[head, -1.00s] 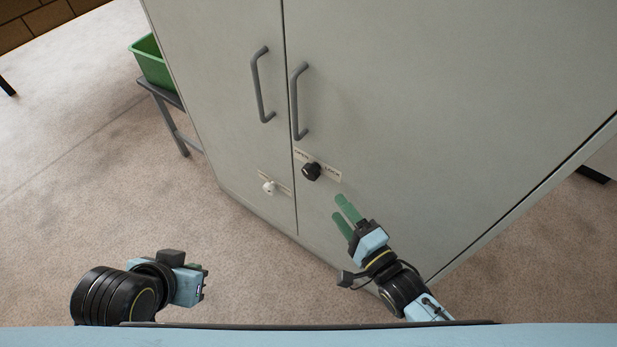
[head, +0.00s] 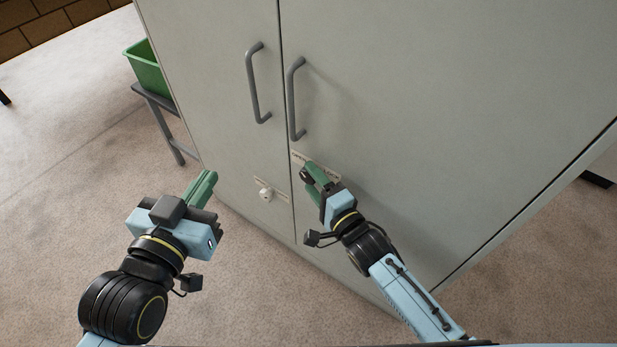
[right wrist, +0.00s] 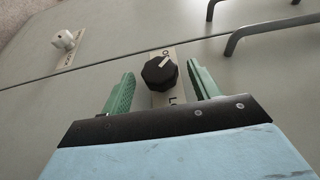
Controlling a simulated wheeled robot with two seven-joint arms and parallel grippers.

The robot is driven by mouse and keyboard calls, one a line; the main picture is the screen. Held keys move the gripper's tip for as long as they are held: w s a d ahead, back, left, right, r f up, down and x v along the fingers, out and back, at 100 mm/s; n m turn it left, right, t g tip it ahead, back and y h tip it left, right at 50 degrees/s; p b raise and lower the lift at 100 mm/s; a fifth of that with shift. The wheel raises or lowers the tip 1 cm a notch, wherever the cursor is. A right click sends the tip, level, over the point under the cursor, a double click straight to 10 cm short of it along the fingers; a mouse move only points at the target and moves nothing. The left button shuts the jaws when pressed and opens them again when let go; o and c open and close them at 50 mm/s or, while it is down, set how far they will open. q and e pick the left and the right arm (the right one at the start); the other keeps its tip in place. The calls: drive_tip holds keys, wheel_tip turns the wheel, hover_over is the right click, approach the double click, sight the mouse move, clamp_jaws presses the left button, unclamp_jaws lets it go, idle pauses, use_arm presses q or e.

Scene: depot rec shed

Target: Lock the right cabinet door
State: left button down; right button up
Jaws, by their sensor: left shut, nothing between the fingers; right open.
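The right cabinet door (head: 430,120) is closed, its edge in line with the left door (head: 205,70). Its black knob (right wrist: 160,72) sits on a lettered label plate (right wrist: 171,98), with a white pointer mark on the knob; in the head view the knob (head: 306,175) is partly covered by my fingers. My right gripper (right wrist: 161,88) is open, its green fingers on either side of the knob with gaps showing. It also shows in the head view (head: 316,178). My left gripper (head: 206,184) is shut and empty, in front of the left door.
A white knob (head: 265,194) is on the left door, also seen in the right wrist view (right wrist: 64,40). Two grey handles (head: 258,82) (head: 297,98) stick out above the knobs. A green bin (head: 148,68) stands on a small table at left. Carpet is clear in front.

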use_arm(q)
drive_tip(key=shift+d+r+t+h+b, duration=0.2)
drive_tip(key=shift+r+t, duration=0.55)
drive_tip(key=shift+r, duration=0.3)
drive_tip(key=shift+d+r+t+h+b, duration=0.2)
drive_tip(key=shift+r+t, duration=0.55)
drive_tip(key=shift+r, duration=0.3)
use_arm(e)
drive_tip(key=shift+x, duration=1.25)
clamp_jaws()
